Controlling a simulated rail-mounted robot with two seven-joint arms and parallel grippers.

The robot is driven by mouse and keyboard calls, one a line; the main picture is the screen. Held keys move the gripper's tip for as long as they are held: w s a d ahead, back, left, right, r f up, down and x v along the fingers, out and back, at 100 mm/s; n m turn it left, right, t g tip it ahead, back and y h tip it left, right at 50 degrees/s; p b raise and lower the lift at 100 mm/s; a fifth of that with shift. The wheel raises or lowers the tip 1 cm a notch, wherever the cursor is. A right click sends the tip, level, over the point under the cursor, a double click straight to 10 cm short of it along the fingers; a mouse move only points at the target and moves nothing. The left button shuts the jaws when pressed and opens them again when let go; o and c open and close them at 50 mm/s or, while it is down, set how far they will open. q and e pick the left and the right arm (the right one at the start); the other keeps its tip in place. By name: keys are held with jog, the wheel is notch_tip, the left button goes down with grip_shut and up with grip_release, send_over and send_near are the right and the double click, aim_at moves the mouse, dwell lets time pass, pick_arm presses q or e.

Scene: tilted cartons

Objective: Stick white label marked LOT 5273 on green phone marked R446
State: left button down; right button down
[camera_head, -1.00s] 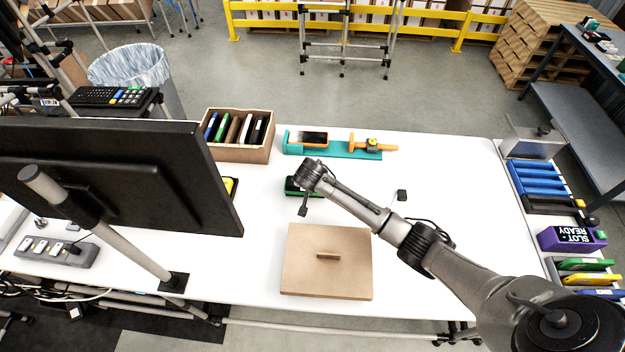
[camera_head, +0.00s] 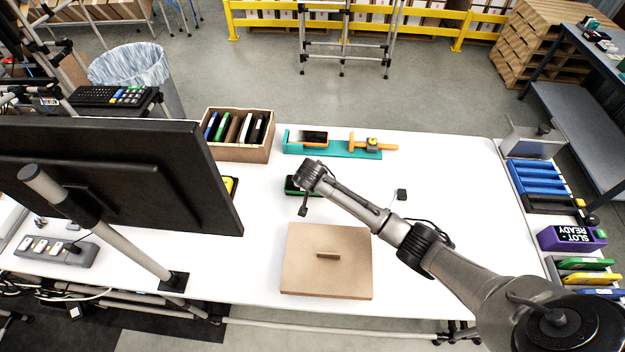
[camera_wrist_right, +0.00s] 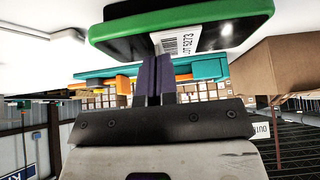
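The green phone (camera_head: 291,186) lies on the white table, partly hidden behind my right wrist. In the right wrist view its green rim and dark face (camera_wrist_right: 120,32) fill the top; no R446 marking is readable. The white label (camera_wrist_right: 205,38), with print that looks like LOT 5273, overlaps the phone's face and rim, and I cannot tell whether it is stuck down. My right gripper (camera_wrist_right: 154,62) has its purple fingers together at the label's near end, at the phone's edge. The head view shows this gripper (camera_head: 303,208) small and dark. My left gripper is out of view.
A carton of upright phones (camera_head: 238,152) and a teal holder (camera_head: 335,149) stand behind. A brown board with a handle (camera_head: 326,278) lies in front. A monitor (camera_head: 120,180) blocks the left. Blue racks (camera_head: 545,180) and a purple SLOT READY box (camera_head: 570,238) stand at right.

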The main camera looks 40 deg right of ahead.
jog(key=c, duration=1.3)
grip_release()
jog(key=p+v, duration=0.3)
jog(key=v, duration=0.3)
jog(key=w+d+r+p+v, duration=0.1)
jog(key=p+v, duration=0.3)
jog(key=v, duration=0.2)
jog(key=d+p+v, duration=0.1)
jog(key=p+v, duration=0.2)
jog(key=v, duration=0.4)
jog(key=shift+w+r, duration=0.3)
jog(key=shift+w, duration=0.1)
